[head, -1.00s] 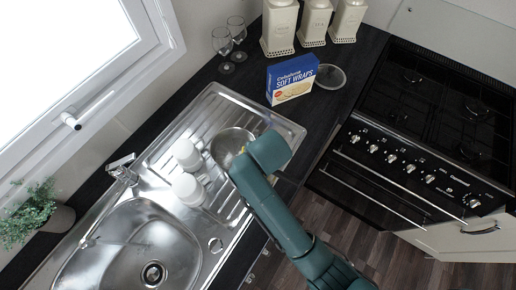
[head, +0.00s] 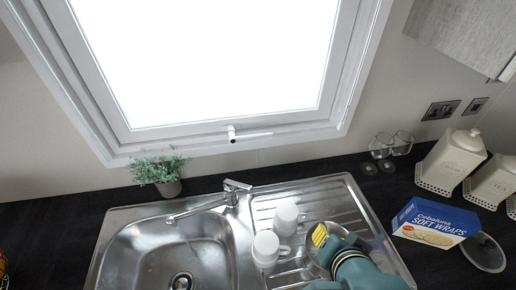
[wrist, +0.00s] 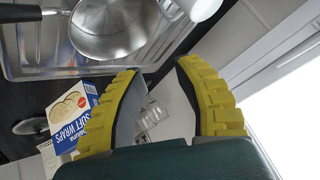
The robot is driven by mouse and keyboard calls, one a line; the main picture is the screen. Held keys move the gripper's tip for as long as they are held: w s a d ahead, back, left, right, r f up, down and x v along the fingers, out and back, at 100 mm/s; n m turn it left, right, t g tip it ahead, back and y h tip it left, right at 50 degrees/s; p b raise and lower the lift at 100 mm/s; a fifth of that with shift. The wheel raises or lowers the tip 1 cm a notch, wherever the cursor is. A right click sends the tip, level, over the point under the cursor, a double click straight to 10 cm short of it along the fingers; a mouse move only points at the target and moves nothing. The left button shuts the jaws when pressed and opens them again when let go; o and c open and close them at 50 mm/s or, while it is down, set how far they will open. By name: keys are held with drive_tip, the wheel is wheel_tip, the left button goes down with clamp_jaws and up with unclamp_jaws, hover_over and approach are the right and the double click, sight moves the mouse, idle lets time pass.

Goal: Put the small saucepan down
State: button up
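The small steel saucepan (wrist: 108,27) rests on the ribbed draining board (wrist: 30,65) in the wrist view, its dark handle (wrist: 20,13) pointing left. In the head view my arm hides most of the saucepan (head: 312,264), and its rim shows just beside my gripper. My gripper (wrist: 157,70) has yellow ribbed fingers spread apart with nothing between them. The saucepan lies beyond the fingertips and apart from them. In the head view only a yellow finger pad (head: 319,236) shows above the draining board.
Two white mugs (head: 267,247) stand on the draining board left of my gripper. The sink bowl (head: 165,255) is further left, under the tap (head: 233,190). A soft wraps box (head: 434,222), a round grey dish or lid (head: 485,252), glasses (head: 383,146) and canisters (head: 452,160) stand right.

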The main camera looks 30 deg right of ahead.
drive_tip(key=w+a+r+n+t, duration=0.4)
drive_tip(key=w+r, duration=0.3)
drive_tip(key=r, duration=0.1)
drive_tip(key=w+a+r+n+t+y, duration=0.1)
drive_tip(key=a+r+n+t, duration=0.3)
drive_tip(key=a+r, duration=0.4)
drive_tip(key=w+a+r+n+t+y, duration=0.1)
drive_tip(key=a+r+n+t+y, duration=0.2)
drive_tip(key=a+r+t, duration=0.4)
wheel_tip(320, 180, up, 6)
drive_tip(key=shift+w+a+r+n+t+y, duration=0.2)
drive_tip(key=shift+a+n+t+y, duration=0.25)
drive_tip(key=shift+n, duration=0.45)
drive_tip(key=shift+a, duration=0.1)
